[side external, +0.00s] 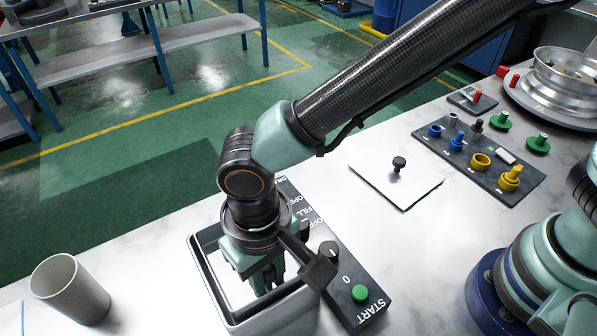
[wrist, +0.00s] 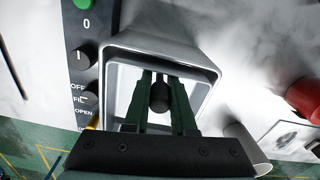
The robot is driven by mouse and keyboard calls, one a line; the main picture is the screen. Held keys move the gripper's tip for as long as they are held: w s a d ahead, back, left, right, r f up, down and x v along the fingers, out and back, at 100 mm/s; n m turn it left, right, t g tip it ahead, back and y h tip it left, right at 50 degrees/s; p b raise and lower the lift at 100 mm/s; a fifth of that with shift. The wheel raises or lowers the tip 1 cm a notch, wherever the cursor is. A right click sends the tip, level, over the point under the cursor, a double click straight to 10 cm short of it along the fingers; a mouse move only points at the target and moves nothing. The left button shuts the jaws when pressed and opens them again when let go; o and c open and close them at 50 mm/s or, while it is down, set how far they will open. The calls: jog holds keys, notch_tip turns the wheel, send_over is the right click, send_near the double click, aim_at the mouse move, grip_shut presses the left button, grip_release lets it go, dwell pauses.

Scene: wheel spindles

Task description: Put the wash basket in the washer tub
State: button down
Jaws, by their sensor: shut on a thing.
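The washer tub (side external: 270,318) is an open silver box with a dark inner edge, on the marble bench. It also shows in the wrist view (wrist: 150,42). My gripper (side external: 266,278) points down into the tub's mouth. In the wrist view my gripper (wrist: 160,78) has its two green fingers closed around a dark knob, the handle of the wash basket (wrist: 159,96). The knob appears within the tub's outline. The basket's body below the knob is hidden or cannot be told from the tub's pale inside, so I cannot tell whether it rests on the floor.
A dark control panel (side external: 347,285) with knobs and a green START button (side external: 360,293) adjoins the tub. A grey cup (side external: 68,290) stands left. A white plate (side external: 385,182) with a black knob lies right, beside a board (side external: 470,165) of coloured parts. The bench between cup and tub is clear.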

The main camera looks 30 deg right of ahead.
jog(key=shift+f, duration=2.95)
jog(key=shift+f, duration=0.15)
jog(key=c, duration=0.7)
grip_release()
jog(key=shift+c, duration=0.2)
notch_tip(320, 180, up, 12)
jog(key=shift+f, duration=0.1)
jog(key=w+d+r+t+y, duration=0.1)
jog(key=w+d+r, duration=0.45)
jog(key=d, duration=0.35)
jog(key=d+r+m+t, duration=0.1)
jog(key=d+r+t, duration=0.1)
jog(key=d, duration=1.1)
jog(key=d+r+t+h, duration=0.1)
jog(key=d+r+t, duration=0.1)
jog(key=d, duration=1.1)
jog(key=shift+w+d+r+m+t, duration=0.15)
jog(key=shift+w+r+m+t, duration=0.15)
jog(key=shift+m, duration=0.1)
